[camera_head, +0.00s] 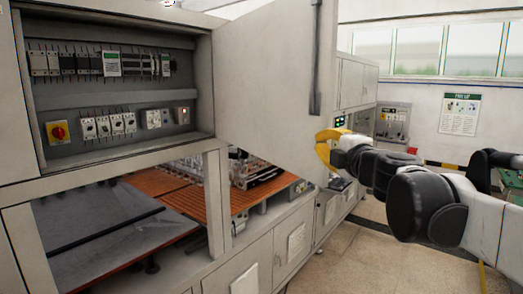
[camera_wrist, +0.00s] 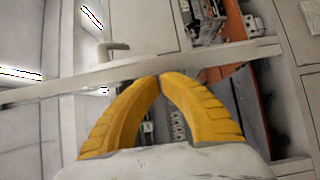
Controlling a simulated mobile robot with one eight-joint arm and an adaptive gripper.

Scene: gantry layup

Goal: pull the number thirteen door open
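A large pale cabinet door (camera_head: 265,95) stands swung open beside a cabinet of switches. No number is legible on it. A dark vertical bar (camera_head: 317,60) runs along its outer edge. My gripper (camera_head: 322,150) has yellow fingers and is at the door's lower right edge; whether it touches is unclear. In the wrist view, the yellow fingertips (camera_wrist: 160,78) meet, with nothing visible between them. A long pale edge (camera_wrist: 80,82), seemingly the door's, crosses just beyond the tips.
The open cabinet (camera_head: 110,80) holds breakers and a red rotary switch (camera_head: 59,132). Below it are a grey plate (camera_head: 110,225) and orange slats (camera_head: 185,200). Lower cabinets (camera_head: 265,260) line the bay. Tan floor (camera_head: 340,255) is clear at the right.

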